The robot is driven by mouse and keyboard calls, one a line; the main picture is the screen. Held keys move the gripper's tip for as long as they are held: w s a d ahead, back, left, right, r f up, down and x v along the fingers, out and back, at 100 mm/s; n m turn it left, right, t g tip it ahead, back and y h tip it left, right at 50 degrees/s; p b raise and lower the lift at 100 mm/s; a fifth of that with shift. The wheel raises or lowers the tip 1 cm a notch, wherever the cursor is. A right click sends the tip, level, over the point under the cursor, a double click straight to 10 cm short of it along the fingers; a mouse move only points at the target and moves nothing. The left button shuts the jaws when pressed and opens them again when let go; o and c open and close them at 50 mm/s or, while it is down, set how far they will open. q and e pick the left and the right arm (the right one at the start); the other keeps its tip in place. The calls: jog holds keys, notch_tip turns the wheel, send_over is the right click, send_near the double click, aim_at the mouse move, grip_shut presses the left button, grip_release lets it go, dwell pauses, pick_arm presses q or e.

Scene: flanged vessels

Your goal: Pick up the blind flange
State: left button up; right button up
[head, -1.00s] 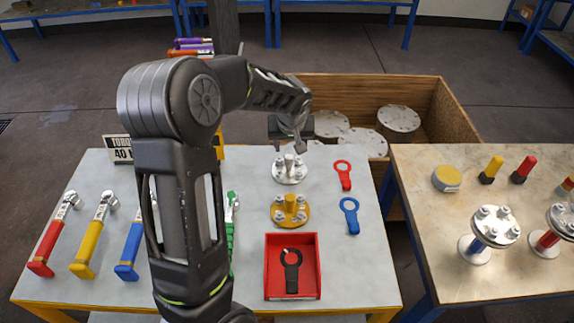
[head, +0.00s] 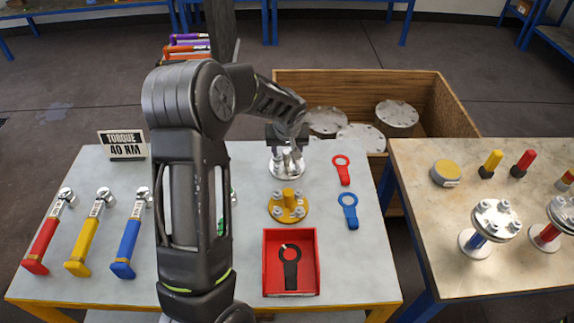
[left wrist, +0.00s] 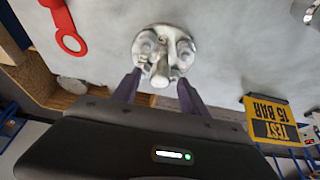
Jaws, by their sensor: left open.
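A silver round flange (head: 285,171) with several bolts and a central post lies on the grey table under my left gripper (head: 287,152). In the left wrist view the silver flange (left wrist: 150,36) is just beyond the open fingers of my left gripper (left wrist: 158,90), its post pointing toward the gap between them. The jaws hold nothing. The head view does not show clearly whether the fingers touch it. A yellow flange (head: 288,207) of similar shape lies just in front of it. My right gripper is not in view.
A red tray (head: 291,232) with a black ring-ended tool, and red (head: 342,170) and blue (head: 349,210) ring-ended tools, lie nearby. Several wrenches lie left. A wooden crate (head: 440,105) with grey discs stands behind. A yellow sign (left wrist: 268,120) shows near the gripper in the wrist view.

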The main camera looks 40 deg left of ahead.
pick_arm(q)
jog(key=shift+w+a+f, duration=0.1)
jog(key=shift+w+f, duration=0.15)
jog(key=shift+f, duration=0.35)
jog(key=shift+c, duration=0.2)
grip_shut()
dwell(0.4)
jog(key=shift+r, duration=0.15)
